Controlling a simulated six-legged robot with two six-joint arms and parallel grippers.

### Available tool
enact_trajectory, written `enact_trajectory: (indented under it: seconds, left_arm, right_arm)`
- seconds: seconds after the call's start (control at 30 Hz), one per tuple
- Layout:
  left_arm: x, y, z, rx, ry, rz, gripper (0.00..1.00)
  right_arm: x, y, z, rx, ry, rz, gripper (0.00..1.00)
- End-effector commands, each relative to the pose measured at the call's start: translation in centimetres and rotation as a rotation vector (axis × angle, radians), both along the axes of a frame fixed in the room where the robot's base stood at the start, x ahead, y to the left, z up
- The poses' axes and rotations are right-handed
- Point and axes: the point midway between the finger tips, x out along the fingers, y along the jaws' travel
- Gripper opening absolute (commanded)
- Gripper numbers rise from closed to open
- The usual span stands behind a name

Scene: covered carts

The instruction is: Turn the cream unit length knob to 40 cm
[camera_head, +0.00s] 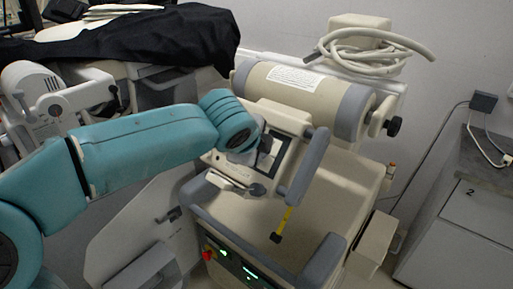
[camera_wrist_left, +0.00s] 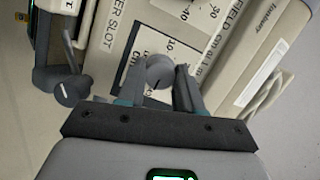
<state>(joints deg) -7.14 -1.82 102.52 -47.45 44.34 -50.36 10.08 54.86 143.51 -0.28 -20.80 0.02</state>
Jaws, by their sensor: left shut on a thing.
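The cream unit (camera_head: 300,120) has a light control face with a dark-framed dial panel, partly hidden behind my left arm. In the left wrist view the grey round length knob (camera_wrist_left: 160,70) sits on a white scale plate (camera_wrist_left: 150,42) marked "cm" and with numbers such as 10. A short dark line shows on the knob's face; which number it points to is not clear. My left gripper (camera_wrist_left: 161,82) has its fingers on either side of the knob and is shut on it. In the head view the gripper is mostly hidden by the teal wrist. My right gripper is not in view.
A grey handle bar (camera_head: 308,168) stands beside the control face. A second grey knob (camera_wrist_left: 72,90) is left of the gripper in the wrist view. A coiled hose (camera_head: 375,50) lies on top. A black cover (camera_head: 130,42) drapes the cart behind; a grey cabinet (camera_head: 465,230) stands right.

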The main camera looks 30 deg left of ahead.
Motion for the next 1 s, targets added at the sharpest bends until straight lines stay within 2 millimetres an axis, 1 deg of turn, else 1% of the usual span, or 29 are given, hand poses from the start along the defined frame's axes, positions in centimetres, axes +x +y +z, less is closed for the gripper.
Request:
enact_trajectory:
  seconds: [0.3, 0.33, 0.4, 0.67, 0.77, 0.87, 1.0]
  left_arm:
    - [0.0, 0.1, 0.1, 0.005, -0.002, -0.001, 0.04]
    - [0.0, 0.1, 0.1, 0.005, -0.003, -0.001, 0.41]
    - [0.0, 0.1, 0.1, 0.004, -0.002, -0.001, 0.60]
    - [0.0, 0.0, 0.1, 0.003, -0.001, -0.001, 0.60]
    - [-0.3, -0.1, 0.5, 0.002, -0.003, -0.001, 0.60]
    - [-1.2, -0.4, 1.6, 0.002, -0.006, -0.002, 0.60]
    - [-3.6, -1.1, 4.1, 0.002, -0.008, -0.004, 0.60]
  right_arm:
    - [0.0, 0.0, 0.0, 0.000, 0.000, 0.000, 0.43]
    - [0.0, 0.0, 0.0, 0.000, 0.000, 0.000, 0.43]
    - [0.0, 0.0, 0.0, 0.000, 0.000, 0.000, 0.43]
    - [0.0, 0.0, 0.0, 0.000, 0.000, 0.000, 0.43]
    - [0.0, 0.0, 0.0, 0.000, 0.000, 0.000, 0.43]
    - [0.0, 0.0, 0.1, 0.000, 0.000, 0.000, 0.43]
    - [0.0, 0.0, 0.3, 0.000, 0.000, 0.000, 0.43]
